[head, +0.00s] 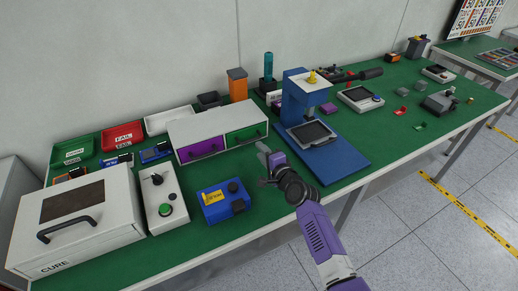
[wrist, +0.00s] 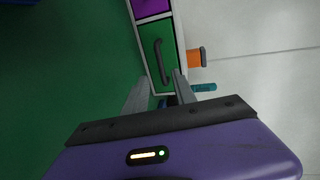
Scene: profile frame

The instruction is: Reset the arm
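My purple arm reaches up from the bottom of the head view, and my gripper (head: 262,163) is over the front part of the green bench (head: 262,228). It is in front of the white drawer cabinet (head: 180,125) and left of the blue press-like fixture (head: 345,163). In the wrist view, the two grey fingers of my gripper (wrist: 163,80) stand apart with nothing seen held between them. Beyond them show the green drawer (wrist: 158,52) and its dark handle.
A blue box (head: 222,203) with a yellow label and a white control box (head: 163,200) with a green button lie left of my gripper. The white CURE box (head: 105,232) is at far left. An orange-bodied item (head: 237,87) stands behind the cabinet. Bare bench lies in front.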

